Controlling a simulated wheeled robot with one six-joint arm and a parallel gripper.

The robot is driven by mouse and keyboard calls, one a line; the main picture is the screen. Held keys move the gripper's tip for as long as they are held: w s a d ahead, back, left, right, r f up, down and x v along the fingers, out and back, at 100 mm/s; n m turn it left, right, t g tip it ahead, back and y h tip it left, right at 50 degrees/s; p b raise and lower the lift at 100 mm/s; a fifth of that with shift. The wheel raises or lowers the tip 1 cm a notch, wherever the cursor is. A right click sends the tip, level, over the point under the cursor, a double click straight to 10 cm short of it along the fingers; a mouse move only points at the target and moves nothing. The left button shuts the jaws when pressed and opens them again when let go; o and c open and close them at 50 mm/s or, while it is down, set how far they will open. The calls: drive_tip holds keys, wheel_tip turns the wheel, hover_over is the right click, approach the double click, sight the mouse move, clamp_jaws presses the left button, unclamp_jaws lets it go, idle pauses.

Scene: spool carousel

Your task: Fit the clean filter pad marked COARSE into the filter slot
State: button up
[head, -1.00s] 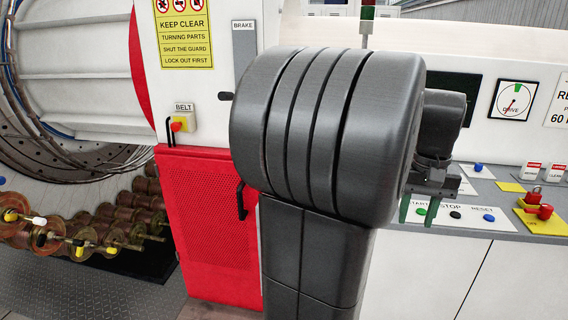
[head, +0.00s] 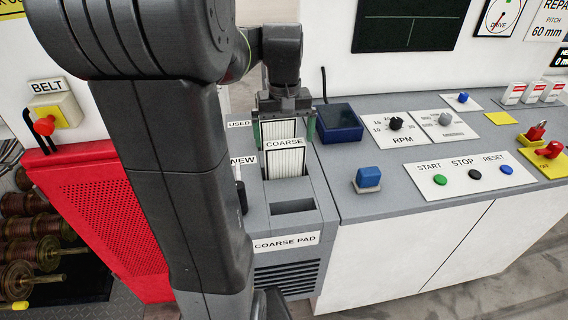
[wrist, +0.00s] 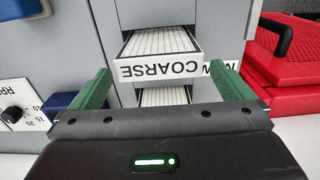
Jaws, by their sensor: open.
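The white striped pad marked COARSE (head: 285,163) sits in the grey unit beside the NEW label. It also shows upside down in the wrist view (wrist: 160,68). An open recess (head: 292,207) in front of it stands above the COARSE PAD label (head: 286,242) and looks empty. My gripper (head: 284,135) is open, with green fingers pointing down, behind the COARSE pad near the USED label. A second striped pad (head: 280,129) shows between the fingers in the head view. I cannot tell whether the fingers are beside it or above it.
A dark blue box (head: 339,124) stands right of my gripper. The console has an RPM knob (head: 396,123), a blue block (head: 368,178) and START, STOP and RESET buttons. A red mesh guard (head: 105,215) stands to the left. My arm hides part of the unit's left side.

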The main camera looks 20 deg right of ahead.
sight(285, 143)
drive_tip(key=shift+f, duration=2.55)
drive_tip(key=c, duration=0.7)
